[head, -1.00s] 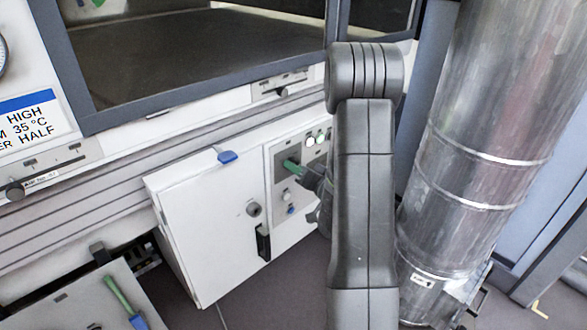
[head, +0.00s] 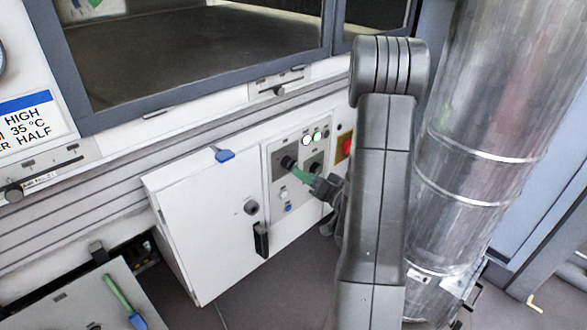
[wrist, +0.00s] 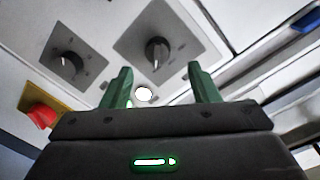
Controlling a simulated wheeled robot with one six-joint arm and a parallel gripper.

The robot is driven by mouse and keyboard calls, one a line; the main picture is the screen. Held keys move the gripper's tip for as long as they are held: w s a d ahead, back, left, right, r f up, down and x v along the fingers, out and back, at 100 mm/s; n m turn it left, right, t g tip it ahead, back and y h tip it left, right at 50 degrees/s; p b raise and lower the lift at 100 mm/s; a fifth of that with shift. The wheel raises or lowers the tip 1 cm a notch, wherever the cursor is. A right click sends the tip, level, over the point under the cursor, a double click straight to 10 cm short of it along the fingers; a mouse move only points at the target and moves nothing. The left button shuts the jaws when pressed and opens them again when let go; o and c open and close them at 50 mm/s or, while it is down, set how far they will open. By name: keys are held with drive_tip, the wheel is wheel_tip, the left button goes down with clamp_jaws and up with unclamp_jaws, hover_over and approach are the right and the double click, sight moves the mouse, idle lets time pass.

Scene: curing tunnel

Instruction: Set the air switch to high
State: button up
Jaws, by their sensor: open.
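A grey control panel on a white cabinet carries two dark rotary knobs: a left knob (head: 288,162) and a right knob (head: 316,169). The wrist view shows them as one knob (wrist: 157,52) ahead between my fingers and another knob (wrist: 68,65) to the left. Their labels are too small to read, so I cannot tell which is the air switch. My gripper (head: 300,177) has green fingers and is in front of the panel, just below and right of the left knob. In the wrist view my gripper (wrist: 160,84) is open and empty, apart from both knobs.
A large metal duct (head: 485,130) stands at right. A sign (head: 28,120) reads HIGH, 35 °C, HALF.

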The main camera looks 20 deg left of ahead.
sight(293, 167)
drive_tip(key=v, duration=0.7)
idle(0.3)
drive_tip(key=b+x, duration=0.1)
drive_tip(key=x, duration=1.2)
drive_tip(key=shift+w+a, duration=0.2)
drive_tip(key=shift+a, duration=0.1)
